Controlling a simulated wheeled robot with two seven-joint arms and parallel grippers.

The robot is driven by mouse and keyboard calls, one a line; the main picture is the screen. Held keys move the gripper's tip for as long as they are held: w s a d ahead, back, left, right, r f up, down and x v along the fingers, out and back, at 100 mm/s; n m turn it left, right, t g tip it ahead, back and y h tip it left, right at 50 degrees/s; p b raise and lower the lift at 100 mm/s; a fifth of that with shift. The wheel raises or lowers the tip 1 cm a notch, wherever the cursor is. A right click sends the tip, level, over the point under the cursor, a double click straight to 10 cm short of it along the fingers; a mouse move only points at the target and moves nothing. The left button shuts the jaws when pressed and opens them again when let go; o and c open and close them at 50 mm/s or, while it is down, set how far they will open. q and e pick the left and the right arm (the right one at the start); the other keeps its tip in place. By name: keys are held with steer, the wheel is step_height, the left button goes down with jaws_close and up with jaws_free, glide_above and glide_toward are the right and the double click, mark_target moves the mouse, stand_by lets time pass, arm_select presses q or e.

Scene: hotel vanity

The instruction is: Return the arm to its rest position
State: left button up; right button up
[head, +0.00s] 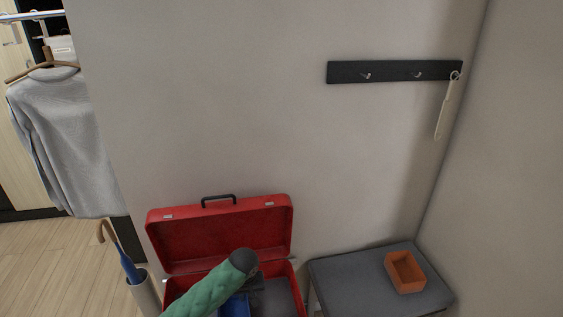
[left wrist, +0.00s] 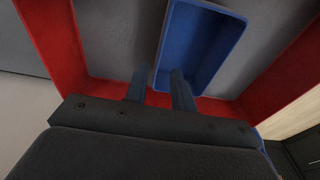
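My left arm, in a green sleeve, reaches over the open red suitcase (head: 165,237) in the head view. My left gripper (head: 256,285) is low over the suitcase's base, partly hidden by my arm. In the head view the blue tray (head: 236,306) is mostly hidden. My right gripper is not in view.
A grey bench (head: 345,277) with an orange box (head: 405,272) stands right of the suitcase. An umbrella stand (head: 146,294) is at the left. A black hook rail (head: 390,72) with a hanging cream item (head: 445,112) is on the wall. The space above the suitcase is clear.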

arm_select(q)
steer(key=shift+m, duration=0.8)
steer(key=shift+w+r+m, duration=0.1)
steer(key=shift+w+m, duration=0.15)
steer(key=shift+m, duration=0.35)
step_height(320, 180, up, 13)
steer(key=d+m+t, duration=0.2)
steer(key=m+t, duration=0.3)
steer(key=m, duration=0.1)
steer(key=s+f+n+g, duration=0.1)
steer(key=s+f, duration=0.4)
steer(key=s, duration=0.7)
steer(key=s+a+f+n+g+h, duration=0.1)
steer(key=s+f, duration=0.5)
steer(key=s, duration=0.6)
steer(key=s+a+f+n+g, duration=0.1)
steer(key=s+f+g, duration=0.2)
steer(key=s, duration=0.9)
step_height(320, 180, down, 3)
steer(key=shift+r+n+h, duration=0.2)
steer(key=shift+n+h, duration=0.1)
steer(key=shift+n, duration=0.1)
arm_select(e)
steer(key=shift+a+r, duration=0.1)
arm_select(q)
steer(key=shift+s, duration=0.1)
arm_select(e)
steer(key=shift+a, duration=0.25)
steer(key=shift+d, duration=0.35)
